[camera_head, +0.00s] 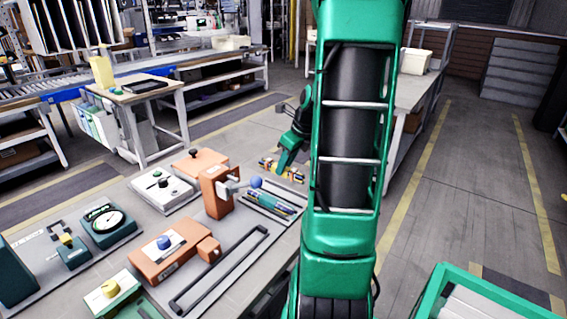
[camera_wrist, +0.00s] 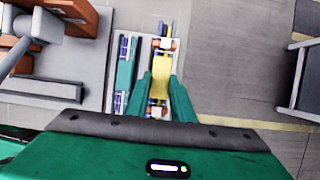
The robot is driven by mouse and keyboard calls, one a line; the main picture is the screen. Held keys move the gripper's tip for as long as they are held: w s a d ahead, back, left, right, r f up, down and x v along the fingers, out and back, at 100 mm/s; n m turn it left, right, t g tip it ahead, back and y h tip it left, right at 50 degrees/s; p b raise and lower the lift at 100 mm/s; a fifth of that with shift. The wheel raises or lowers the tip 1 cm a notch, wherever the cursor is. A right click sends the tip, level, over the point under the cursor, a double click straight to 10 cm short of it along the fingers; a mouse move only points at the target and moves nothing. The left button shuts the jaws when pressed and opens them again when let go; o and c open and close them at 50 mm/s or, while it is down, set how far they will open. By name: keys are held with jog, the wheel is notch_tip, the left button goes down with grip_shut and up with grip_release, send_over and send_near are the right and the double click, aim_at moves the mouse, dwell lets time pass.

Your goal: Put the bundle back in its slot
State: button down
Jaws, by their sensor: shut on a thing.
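A long bundle with yellow, blue and orange parts (camera_wrist: 160,62) is between my gripper's two green fingers (camera_wrist: 161,84) in the wrist view. My gripper is shut on its middle. In the head view the bundle (camera_head: 267,164) shows on both sides of my gripper (camera_head: 281,168), apparently above and beyond the slotted tray (camera_head: 250,207). Another bundle, green and blue, (camera_head: 270,202) lies in the tray; it also shows left of the held one in the wrist view (camera_wrist: 125,75). The held bundle roughly parallels it. The slot under it is mostly hidden.
An orange block fixture with a blue-knobbed lever (camera_head: 215,190) stands left of the tray. A second orange device (camera_head: 165,255) and a long black handle (camera_head: 220,270) are nearer. The bench's right edge is close to the tray, with open floor (camera_wrist: 235,60) beyond.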

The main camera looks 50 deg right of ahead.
jog(key=shift+f, duration=3.3)
jog(key=shift+s, duration=0.2)
jog(key=shift+f, duration=0.6)
jog(key=c, duration=1.5)
grip_release()
jog(key=shift+o, duration=0.2)
